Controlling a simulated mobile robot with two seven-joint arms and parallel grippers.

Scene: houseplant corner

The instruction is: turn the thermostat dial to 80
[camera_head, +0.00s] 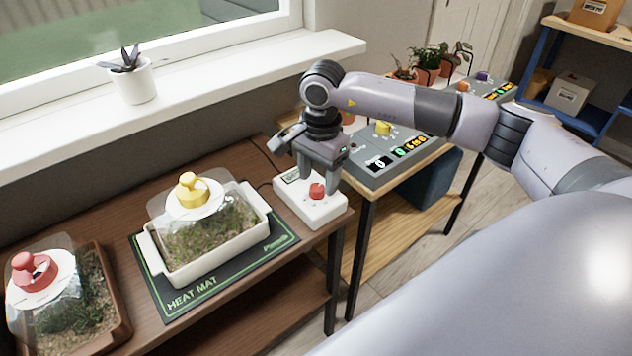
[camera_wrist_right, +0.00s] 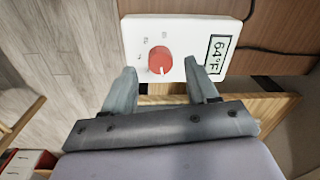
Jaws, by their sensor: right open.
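The thermostat (camera_head: 309,205) is a white box at the right end of the brown table, with a red dial on top. In the right wrist view the red dial (camera_wrist_right: 160,60) has a white mark, and the thermostat's display (camera_wrist_right: 215,55) reads 64°F. My right gripper (camera_head: 316,190) is above the thermostat with its fingers pointing down around the dial's area. In the right wrist view the open right gripper (camera_wrist_right: 162,80) has one fingertip to each side of the dial, apart from it. My left gripper is not in view.
A heat mat (camera_head: 178,304) bears a white planter (camera_head: 208,258) with a yellow-knobbed clear cover. A brown tray (camera_head: 122,325) with a red-knobbed cover is at the left. A grey control panel (camera_head: 372,178) stands on the neighbouring table. A windowsill runs behind.

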